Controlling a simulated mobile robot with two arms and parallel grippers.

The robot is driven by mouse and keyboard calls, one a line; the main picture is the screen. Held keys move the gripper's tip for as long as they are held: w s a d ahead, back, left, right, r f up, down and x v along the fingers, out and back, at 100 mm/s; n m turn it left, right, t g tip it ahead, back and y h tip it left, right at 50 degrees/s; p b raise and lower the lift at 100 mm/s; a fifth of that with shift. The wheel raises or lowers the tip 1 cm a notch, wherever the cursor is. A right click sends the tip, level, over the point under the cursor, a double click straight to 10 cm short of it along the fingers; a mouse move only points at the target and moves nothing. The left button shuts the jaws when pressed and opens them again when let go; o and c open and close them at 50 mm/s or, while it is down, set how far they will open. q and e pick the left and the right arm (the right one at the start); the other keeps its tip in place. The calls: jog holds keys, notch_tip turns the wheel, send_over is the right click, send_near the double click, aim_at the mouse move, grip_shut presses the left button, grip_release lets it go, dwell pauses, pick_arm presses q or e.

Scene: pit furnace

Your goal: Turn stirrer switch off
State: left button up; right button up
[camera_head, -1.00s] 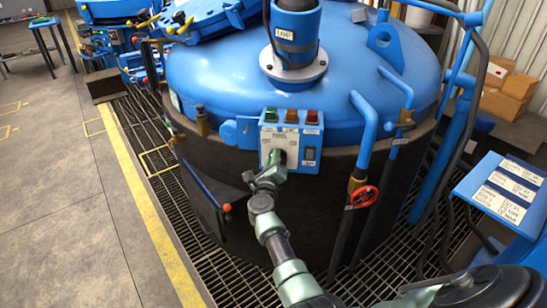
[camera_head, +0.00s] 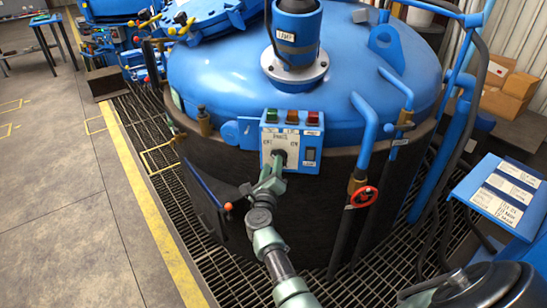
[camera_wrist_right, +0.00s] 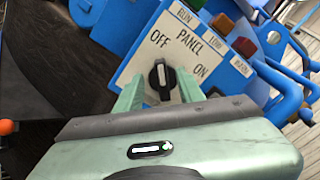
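The stirrer switch is a black rotary knob (camera_wrist_right: 162,74) with a white mark, on a white plate reading PANEL, OFF and ON. In the right wrist view its mark points up the picture, toward the word OFF; ON lies to its right. The panel box (camera_head: 306,163) is blue, on the front of the furnace. My right gripper (camera_head: 277,164) is in front of the plate. In the right wrist view its two pale green fingers (camera_wrist_right: 158,88) stand apart on either side of the knob, with gaps visible. My left gripper is not in view.
Green, amber and red lamps (camera_head: 292,116) top the panel box. The blue furnace lid (camera_head: 210,75) rises behind it. A red valve wheel (camera_head: 364,197) and blue pipes are to the right. An orange-tipped lever (camera_head: 228,206) is left of my forearm.

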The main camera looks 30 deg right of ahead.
jog(key=v, duration=0.3)
jog(key=shift+s+a, duration=0.2)
jog(key=shift+s, duration=0.05)
jog(key=shift+f, duration=0.1)
jog(key=s+a+f+n+y, duration=0.3)
jog(key=a+f+n+y, duration=0.15)
jog(key=f+n, duration=0.45)
jog(key=s+a+f+n+y, duration=0.3)
jog(key=a+f+n, duration=0.35)
jog(key=f, duration=0.45)
jog(key=s+a+f+n+g+y, duration=0.35)
jog(key=s+f+n, duration=0.55)
jog(key=s+f, duration=0.4)
jog(key=s+f+n+g, duration=0.3)
jog(key=s+f+n, duration=0.1)
jog(key=s, duration=0.8)
jog(key=s+d+f+n+g, duration=0.1)
jog(key=s+f+n+g, duration=0.2)
jog(key=s+f, duration=0.4)
jog(key=s+d+f+n+g, duration=0.1)
jog(key=s+f+n+g, duration=0.2)
jog(key=s, duration=1.4)
notch_tip(320, 180, down, 3)
jog(key=n, duration=0.2)
jog(key=shift+s+n, duration=0.3)
jog(key=shift+n, duration=0.05)
